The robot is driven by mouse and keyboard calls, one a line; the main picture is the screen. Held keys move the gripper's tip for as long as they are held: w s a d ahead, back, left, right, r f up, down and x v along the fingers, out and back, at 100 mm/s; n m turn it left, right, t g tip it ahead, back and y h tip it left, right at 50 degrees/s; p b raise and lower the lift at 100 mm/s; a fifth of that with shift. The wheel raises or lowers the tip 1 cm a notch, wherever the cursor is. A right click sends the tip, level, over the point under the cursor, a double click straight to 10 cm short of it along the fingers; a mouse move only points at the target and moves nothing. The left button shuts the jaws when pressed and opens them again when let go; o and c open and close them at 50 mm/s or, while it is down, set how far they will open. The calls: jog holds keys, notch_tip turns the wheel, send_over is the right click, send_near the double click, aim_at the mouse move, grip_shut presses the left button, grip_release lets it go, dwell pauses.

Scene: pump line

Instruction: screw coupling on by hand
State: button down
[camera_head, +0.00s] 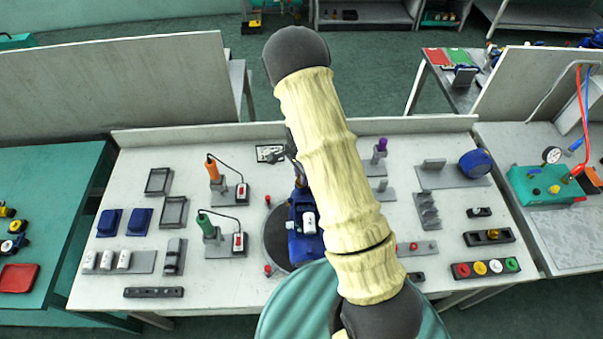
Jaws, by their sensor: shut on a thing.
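A blue pump body (305,232) with a white label stands on a dark round plate (276,238) at the middle of the bench. My gripper (290,165) is just behind the pump's top, mostly covered by my own cream-sleeved arm. It is shut on a small part at the pump's upper end, taken as the coupling. The coupling is too small and hidden to make out, so I cannot tell how it sits on the pump's thread.
Orange-handled (213,170) and green-handled (206,226) tools stand in holders left of the pump. Small red pegs flank the round plate. Grey holders, a blue round part (475,163) and a row of coloured caps (485,268) are on the right.

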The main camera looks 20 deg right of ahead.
jog(key=shift+r+m+p, duration=0.15)
jog(key=shift+m+p, duration=0.3)
jog(key=shift+m, duration=1.35)
jog(key=shift+m+p, duration=0.85)
jog(key=shift+m, duration=0.85)
jog(key=c, duration=1.4)
grip_release()
jog(key=shift+o, duration=0.2)
